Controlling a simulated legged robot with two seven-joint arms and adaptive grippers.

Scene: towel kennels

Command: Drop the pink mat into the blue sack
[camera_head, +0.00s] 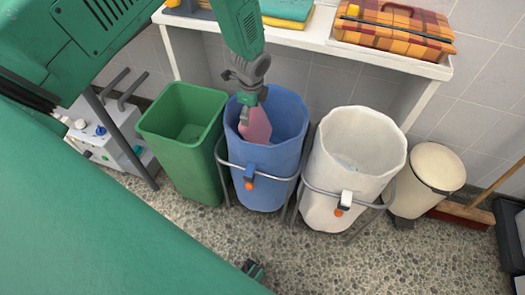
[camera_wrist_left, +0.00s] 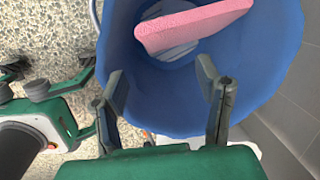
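The pink mat (camera_head: 256,126) is inside the mouth of the blue sack (camera_head: 285,114), tilted, below my left gripper (camera_head: 247,88). In the left wrist view the mat (camera_wrist_left: 195,25) lies beyond the fingertips, apart from them, with the blue sack wall (camera_wrist_left: 255,50) around it. My left gripper (camera_wrist_left: 161,75) is open, its two fingers spread with nothing between them. I cannot tell whether the mat rests on anything. A small part of my right gripper (camera_head: 253,270) shows low in the head view; its fingers are not clear enough to judge.
A green bin (camera_head: 180,165) stands left of the blue sack and a white sack (camera_head: 335,185) stands right of it. A cream lidded bin (camera_head: 437,168) is farther right. A white shelf (camera_head: 300,38) runs behind, with an orange plaid case (camera_head: 390,32) on it.

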